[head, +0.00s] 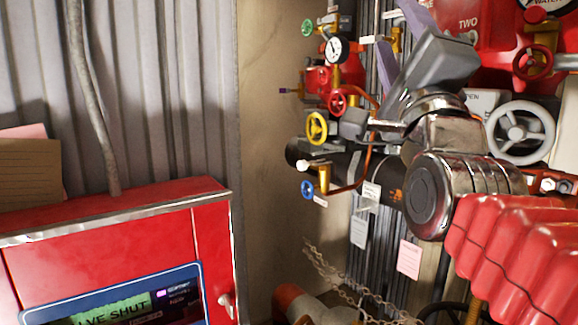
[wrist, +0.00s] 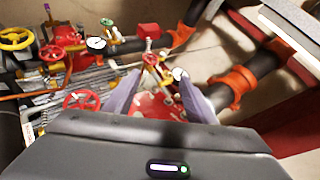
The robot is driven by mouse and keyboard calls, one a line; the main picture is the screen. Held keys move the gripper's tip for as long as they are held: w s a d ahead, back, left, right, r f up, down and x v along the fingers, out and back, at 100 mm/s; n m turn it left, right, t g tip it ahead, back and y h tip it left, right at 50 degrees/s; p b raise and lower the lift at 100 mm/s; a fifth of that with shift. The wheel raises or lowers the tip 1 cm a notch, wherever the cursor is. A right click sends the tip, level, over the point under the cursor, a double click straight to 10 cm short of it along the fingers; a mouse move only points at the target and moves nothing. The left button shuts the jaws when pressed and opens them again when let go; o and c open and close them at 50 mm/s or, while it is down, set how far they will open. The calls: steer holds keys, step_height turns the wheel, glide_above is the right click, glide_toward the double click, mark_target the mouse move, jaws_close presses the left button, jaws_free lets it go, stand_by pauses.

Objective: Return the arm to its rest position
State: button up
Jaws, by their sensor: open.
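My gripper (wrist: 162,98) shows in the wrist view with its two grey-purple fingers spread apart and nothing held between them. Beyond the fingers, in the background, are a red valve wheel (wrist: 152,66) and a red body below it. In the head view my arm comes in from the right, with a red ribbed sleeve and shiny metal joints.
A red cabinet (head: 120,262) with a screen stands at the left. Pipework with a yellow handwheel (head: 317,128), a gauge (head: 334,48) and a grey wheel (head: 520,134) crowds around the arm. A chain (head: 345,280) hangs below. The bare wall (head: 268,150) between cabinet and pipes is clear.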

steer(key=w+a+f+n+g+y, duration=0.15)
steer(key=f+n+g, duration=0.45)
steer(key=f, duration=0.9)
steer(key=w+f+n+g+h, duration=0.15)
steer(key=f+n+g, duration=0.45)
steer(key=f, duration=0.9)
steer(key=s+d+f+n+g, duration=0.1)
steer(key=s+f+n+g, duration=0.3)
steer(key=s+f, duration=0.4)
steer(key=s+d+f+n+g, duration=0.1)
steer(key=s+f+n+g, duration=0.3)
steer(key=s+f, duration=0.5)
step_height(320, 180, down, 7)
steer(key=shift+d+f, duration=0.15)
steer(key=shift+d, duration=0.1)
steer(key=shift+s, duration=0.1)
